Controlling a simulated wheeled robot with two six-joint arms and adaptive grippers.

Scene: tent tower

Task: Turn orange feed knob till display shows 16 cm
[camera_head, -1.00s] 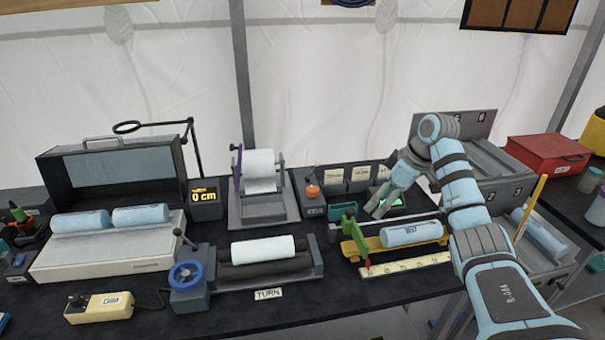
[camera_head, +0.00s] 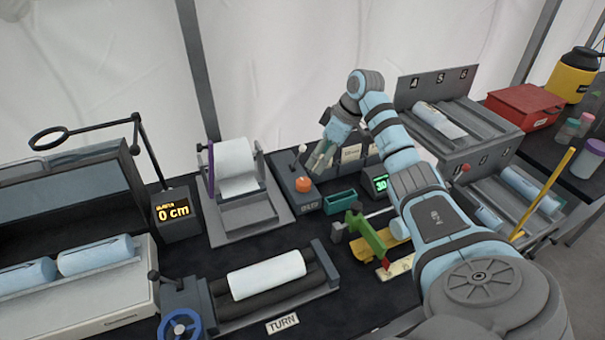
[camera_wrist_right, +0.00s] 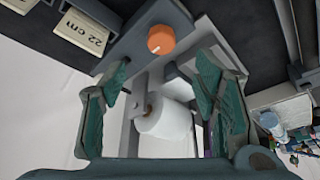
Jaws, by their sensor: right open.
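The orange feed knob (camera_head: 303,184) sits on a grey box behind the middle of the table. In the right wrist view the orange knob (camera_wrist_right: 161,40) shows ahead of the fingers. The display (camera_head: 174,212) left of the paper roll reads 0 cm in yellow digits. My right gripper (camera_head: 318,164) is open and empty, just above and behind the knob, apart from it. In the right wrist view the right gripper's (camera_wrist_right: 165,85) green pads stand wide apart, with the white paper roll (camera_wrist_right: 165,125) below between them. My left gripper is not in view.
The paper roll (camera_head: 236,160) on its stand is left of the knob. A small green tray (camera_head: 340,201) and a second display (camera_head: 380,183) with green digits are to its right. A roller bed with a white roll (camera_head: 266,275) lies in front.

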